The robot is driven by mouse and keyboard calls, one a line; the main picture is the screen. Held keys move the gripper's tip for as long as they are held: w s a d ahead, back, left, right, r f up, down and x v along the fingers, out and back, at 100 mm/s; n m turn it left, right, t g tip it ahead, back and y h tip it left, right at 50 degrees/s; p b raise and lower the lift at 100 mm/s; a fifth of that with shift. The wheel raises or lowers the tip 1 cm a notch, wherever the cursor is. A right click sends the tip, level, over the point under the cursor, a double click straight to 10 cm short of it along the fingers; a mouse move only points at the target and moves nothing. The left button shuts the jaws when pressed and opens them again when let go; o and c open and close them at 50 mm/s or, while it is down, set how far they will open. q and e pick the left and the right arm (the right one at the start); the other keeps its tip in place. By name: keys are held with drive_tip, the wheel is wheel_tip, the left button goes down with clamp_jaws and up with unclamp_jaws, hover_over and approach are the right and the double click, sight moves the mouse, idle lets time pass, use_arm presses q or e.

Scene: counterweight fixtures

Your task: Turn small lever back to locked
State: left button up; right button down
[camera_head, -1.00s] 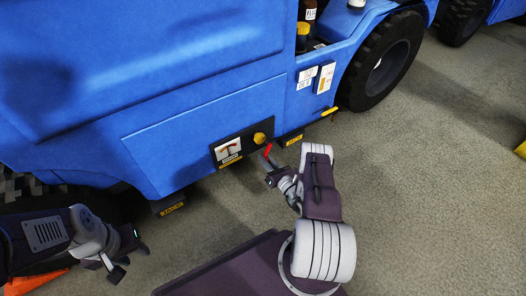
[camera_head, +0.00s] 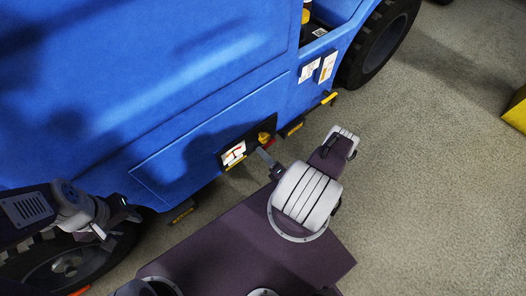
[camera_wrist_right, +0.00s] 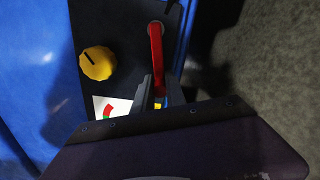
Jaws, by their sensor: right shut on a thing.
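The small red lever (camera_wrist_right: 156,50) sticks out from a black panel (camera_wrist_right: 122,30) on the blue vehicle. In the right wrist view its lower end runs between the two dark fingers of my right gripper (camera_wrist_right: 160,92), which is shut on it. In the head view my right gripper (camera_head: 266,158) reaches the panel's right end and the lever is hidden or too small to make out. A yellow round knob (camera_wrist_right: 97,62) sits beside the lever, and it also shows in the head view (camera_head: 264,137). My left gripper (camera_head: 118,219) is open and empty at the left, away from the panel.
A white label with red and green marks (camera_wrist_right: 110,108) is on the panel, partly covered by my gripper. The blue body (camera_head: 160,110) rises close behind.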

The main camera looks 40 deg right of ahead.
drive_tip(key=shift+a+r+m, duration=0.1)
drive_tip(key=shift+r+m, duration=0.65)
drive_tip(key=shift+m, duration=0.45)
drive_tip(key=c, duration=1.4)
unclamp_jaws()
drive_tip(key=shift+o, duration=0.2)
drive_tip(key=shift+s+r+p, duration=0.15)
drive_tip(key=shift+s+p, duration=0.3)
drive_tip(key=shift+p, duration=0.1)
drive_tip(key=s+p, duration=0.2)
drive_tip(key=s, duration=0.6)
drive_tip(key=shift+d, duration=0.35)
